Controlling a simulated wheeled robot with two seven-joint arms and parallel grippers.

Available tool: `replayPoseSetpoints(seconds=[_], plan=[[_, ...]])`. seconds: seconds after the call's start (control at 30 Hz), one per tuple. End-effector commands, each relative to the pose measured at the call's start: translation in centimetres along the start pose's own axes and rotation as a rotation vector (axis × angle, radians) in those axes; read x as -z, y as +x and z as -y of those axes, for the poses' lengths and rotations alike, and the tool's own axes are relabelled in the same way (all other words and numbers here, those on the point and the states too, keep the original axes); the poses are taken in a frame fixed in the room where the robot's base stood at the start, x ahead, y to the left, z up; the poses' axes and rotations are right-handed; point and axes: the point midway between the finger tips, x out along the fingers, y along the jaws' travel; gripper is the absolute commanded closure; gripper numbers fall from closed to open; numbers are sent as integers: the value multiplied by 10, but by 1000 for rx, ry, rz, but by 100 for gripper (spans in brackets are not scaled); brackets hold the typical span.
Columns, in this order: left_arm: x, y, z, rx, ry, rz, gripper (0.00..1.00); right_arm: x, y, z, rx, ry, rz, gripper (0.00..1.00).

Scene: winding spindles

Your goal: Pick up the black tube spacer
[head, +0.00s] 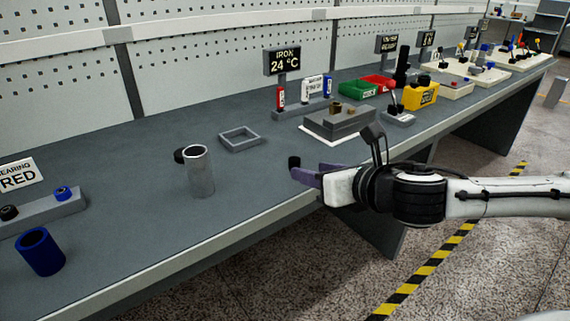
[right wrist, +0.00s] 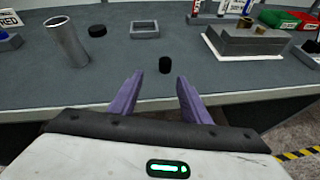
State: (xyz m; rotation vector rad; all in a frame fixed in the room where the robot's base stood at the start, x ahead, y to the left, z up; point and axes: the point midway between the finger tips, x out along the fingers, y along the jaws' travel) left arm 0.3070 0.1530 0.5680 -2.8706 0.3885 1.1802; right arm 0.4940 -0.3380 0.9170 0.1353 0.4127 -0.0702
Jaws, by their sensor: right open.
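A small black cylinder (head: 294,162), which looks like the black tube spacer, stands on the grey bench just beyond my right gripper (head: 304,174). In the right wrist view the spacer (right wrist: 165,64) stands upright ahead of the gap between the purple fingers, apart from both. My right gripper (right wrist: 158,92) is open and empty, low over the bench's front edge. A second, wider black piece (right wrist: 97,30) lies beside the grey tube. In the head view this wider piece (head: 180,155) is partly hidden by the tube. My left gripper is not in view.
The grey tube (head: 199,172) stands left of the spacer, with a square grey frame (head: 240,138) behind. A blue cup (head: 40,252) is at the far left. A grey block fixture (head: 338,121) stands behind to the right. The bench around the spacer is clear.

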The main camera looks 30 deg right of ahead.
Motion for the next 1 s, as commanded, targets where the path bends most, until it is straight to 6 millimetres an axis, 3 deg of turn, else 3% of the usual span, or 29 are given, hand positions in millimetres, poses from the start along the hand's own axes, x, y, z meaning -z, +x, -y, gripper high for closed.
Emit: replayPoseSetpoints(seconds=[0.17,0.5,0.73,1.0], plan=[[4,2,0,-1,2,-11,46,-13,-3,8,32,-118,26,57],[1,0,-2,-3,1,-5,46,-14,37,10,32,-118,25,57],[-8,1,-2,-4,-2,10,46,-12,52,9,31,-119,24,57],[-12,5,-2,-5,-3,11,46,-10,89,10,31,-118,25,57]])
